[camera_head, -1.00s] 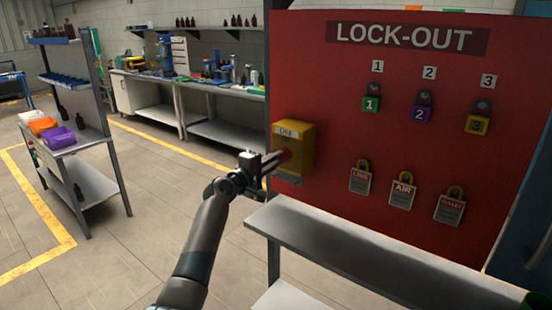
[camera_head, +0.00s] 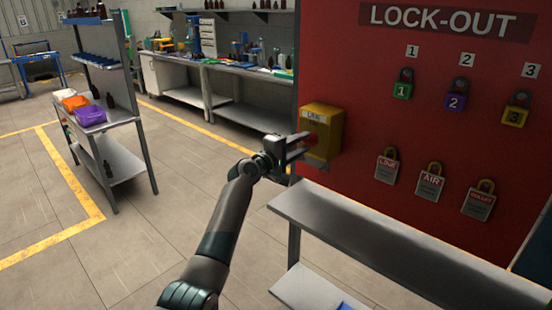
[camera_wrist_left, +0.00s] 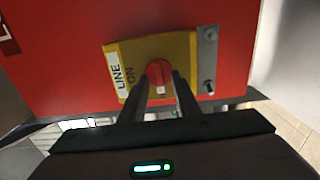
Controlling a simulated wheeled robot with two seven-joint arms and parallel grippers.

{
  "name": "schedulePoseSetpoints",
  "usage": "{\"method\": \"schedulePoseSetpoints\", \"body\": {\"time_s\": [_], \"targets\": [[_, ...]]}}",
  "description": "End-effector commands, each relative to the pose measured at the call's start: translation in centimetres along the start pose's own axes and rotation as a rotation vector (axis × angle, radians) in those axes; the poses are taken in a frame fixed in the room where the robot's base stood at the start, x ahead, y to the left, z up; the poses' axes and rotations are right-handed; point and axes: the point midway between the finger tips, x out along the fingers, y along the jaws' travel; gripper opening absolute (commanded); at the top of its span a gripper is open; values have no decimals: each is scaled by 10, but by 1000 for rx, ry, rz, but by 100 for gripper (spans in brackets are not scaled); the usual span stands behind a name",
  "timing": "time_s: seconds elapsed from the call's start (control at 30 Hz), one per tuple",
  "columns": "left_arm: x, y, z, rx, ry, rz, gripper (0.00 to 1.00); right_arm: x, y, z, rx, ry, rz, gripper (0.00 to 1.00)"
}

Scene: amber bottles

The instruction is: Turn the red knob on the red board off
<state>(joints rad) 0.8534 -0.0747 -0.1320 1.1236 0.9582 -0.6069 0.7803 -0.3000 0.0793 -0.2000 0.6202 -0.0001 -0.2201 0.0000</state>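The red knob (camera_wrist_left: 158,72) is on a yellow box (camera_wrist_left: 120,52) labelled "LINE" and "ON" in the left wrist view. The box (camera_head: 327,116) is mounted on the left part of the red lock-out board (camera_head: 380,115). My left gripper (camera_head: 304,144) is at the front of the box. In the left wrist view its two fingers (camera_wrist_left: 161,79) stand apart, one on each side of the knob. Contact with the knob cannot be made out. My right gripper is not in view.
Three numbered padlocks (camera_head: 456,96) and three tags (camera_head: 430,185) hang on the board. A grey shelf (camera_head: 370,235) sticks out below it. Left, a rack cart (camera_head: 115,155) holds bins and bottles. The floor between is open.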

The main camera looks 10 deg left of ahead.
Motion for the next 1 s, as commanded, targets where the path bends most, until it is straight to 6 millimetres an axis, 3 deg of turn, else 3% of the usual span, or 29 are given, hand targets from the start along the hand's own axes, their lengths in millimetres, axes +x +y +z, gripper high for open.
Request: {"method": "schedulePoseSetpoints", "body": {"time_s": [0.37,1.0], "targets": [[-39,-3,0,1,1,0,29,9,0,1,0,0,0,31],[-142,-3,-1,1,2,0,29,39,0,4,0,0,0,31]]}}
